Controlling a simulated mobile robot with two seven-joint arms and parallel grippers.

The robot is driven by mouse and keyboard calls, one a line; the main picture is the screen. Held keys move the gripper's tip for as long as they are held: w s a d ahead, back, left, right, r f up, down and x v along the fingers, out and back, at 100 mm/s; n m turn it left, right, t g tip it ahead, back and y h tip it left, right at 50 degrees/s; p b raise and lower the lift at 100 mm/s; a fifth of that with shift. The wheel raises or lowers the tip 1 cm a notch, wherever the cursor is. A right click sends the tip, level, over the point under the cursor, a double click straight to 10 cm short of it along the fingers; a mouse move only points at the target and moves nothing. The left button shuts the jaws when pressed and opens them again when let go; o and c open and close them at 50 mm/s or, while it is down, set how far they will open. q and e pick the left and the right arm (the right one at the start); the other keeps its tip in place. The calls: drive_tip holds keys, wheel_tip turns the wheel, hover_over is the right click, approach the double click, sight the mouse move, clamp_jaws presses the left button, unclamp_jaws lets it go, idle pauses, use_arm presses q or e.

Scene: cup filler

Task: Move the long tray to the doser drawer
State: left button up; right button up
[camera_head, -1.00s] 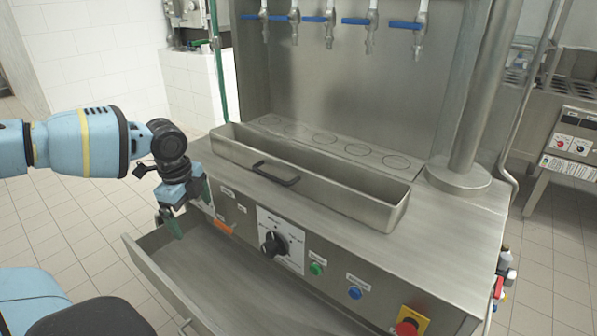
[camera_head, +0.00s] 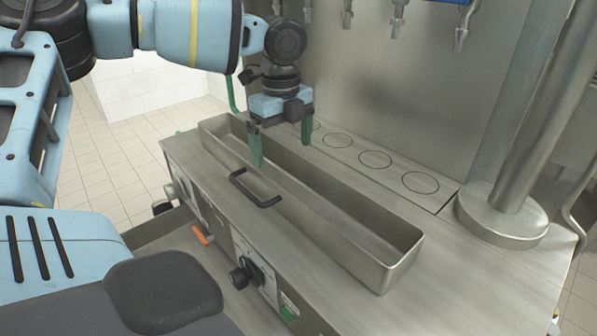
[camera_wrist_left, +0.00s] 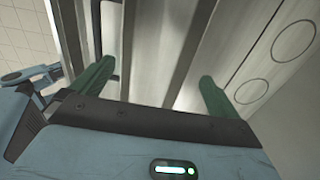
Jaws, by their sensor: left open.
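The long tray (camera_head: 345,215) is a narrow, empty metal trough with a black handle (camera_head: 256,190) on its near wall. It sits on the steel counter in the head view; its walls (camera_wrist_left: 140,45) also show in the left wrist view. My left gripper (camera_head: 282,150) is open over the tray's far-left half, its green fingers pointing down. In the left wrist view its fingers (camera_wrist_left: 153,88) lie to either side of the tray walls, with no clear grip. The doser drawer (camera_head: 215,264) stands pulled out below the counter, partly hidden by my own body. My right gripper is out of view.
A thick steel column (camera_head: 502,213) rises from the counter at the right. Circles (camera_head: 375,160) mark the counter behind the tray. A black knob (camera_head: 240,278) sticks out of the front panel.

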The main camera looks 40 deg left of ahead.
sight(282, 172)
use_arm(q)
drive_tip(key=shift+s+f, duration=0.2)
drive_tip(key=shift+f, duration=0.4)
drive_tip(key=shift+s+f, duration=0.2)
drive_tip(key=shift+f, duration=0.7)
drive_tip(key=f, duration=0.3)
drive_tip(key=shift+w+a+f+p, duration=0.15)
drive_tip(key=shift+a+f+p, duration=0.05)
drive_tip(key=shift+p, duration=0.1)
drive_tip(key=shift+f, duration=0.55)
drive_tip(key=shift+r, duration=0.1)
drive_tip(key=c, duration=1.3)
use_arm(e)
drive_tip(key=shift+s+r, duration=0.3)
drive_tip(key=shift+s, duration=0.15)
use_arm(q)
drive_tip(key=shift+w, duration=0.1)
